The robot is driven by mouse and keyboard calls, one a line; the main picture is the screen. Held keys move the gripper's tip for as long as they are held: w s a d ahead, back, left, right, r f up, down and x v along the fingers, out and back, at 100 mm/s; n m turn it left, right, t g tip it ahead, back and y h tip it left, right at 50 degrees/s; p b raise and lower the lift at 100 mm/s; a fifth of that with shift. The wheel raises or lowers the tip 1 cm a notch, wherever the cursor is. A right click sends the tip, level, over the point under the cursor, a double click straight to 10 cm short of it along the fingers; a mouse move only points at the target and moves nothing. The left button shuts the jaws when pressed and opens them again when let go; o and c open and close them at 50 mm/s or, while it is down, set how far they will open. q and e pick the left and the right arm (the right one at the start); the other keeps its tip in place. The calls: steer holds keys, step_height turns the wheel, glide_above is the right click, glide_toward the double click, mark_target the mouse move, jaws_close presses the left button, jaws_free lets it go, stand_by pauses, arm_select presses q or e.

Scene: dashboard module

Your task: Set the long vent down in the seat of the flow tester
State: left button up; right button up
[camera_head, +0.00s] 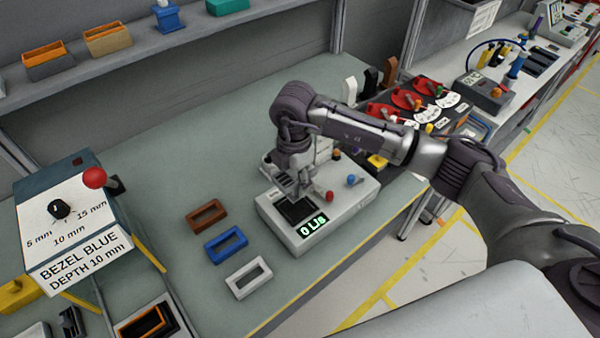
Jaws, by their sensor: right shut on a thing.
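The flow tester (340,217) is a pale box on the bench, with a green display reading "0 L/s" and a red and a blue knob on top. My right gripper (291,191) reaches down over its left part, just above the dark rectangular seat area (298,209). It is shut on the long vent, which is small, dark and mostly hidden by the fingers. I cannot tell whether the vent touches the seat. My left gripper is out of view.
Brown (208,215), blue (226,244) and white (249,277) frames lie left of the tester. A bezel depth box (75,225) with a red ball knob stands at left. A panel of red dials (405,102) stands behind my right arm. The bench behind the frames is clear.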

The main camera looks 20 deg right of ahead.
steer(key=b, duration=0.5)
glide_above(296, 207)
steer(key=shift+w+f, duration=0.1)
steer(key=shift+f, duration=2.75)
steer(key=shift+f+b, duration=0.85)
steer(key=shift+f, duration=0.3)
steer(key=o, duration=1.4)
steer(key=shift+c, duration=0.2)
step_height(296, 207, up, 12)
steer(key=shift+r, duration=0.1)
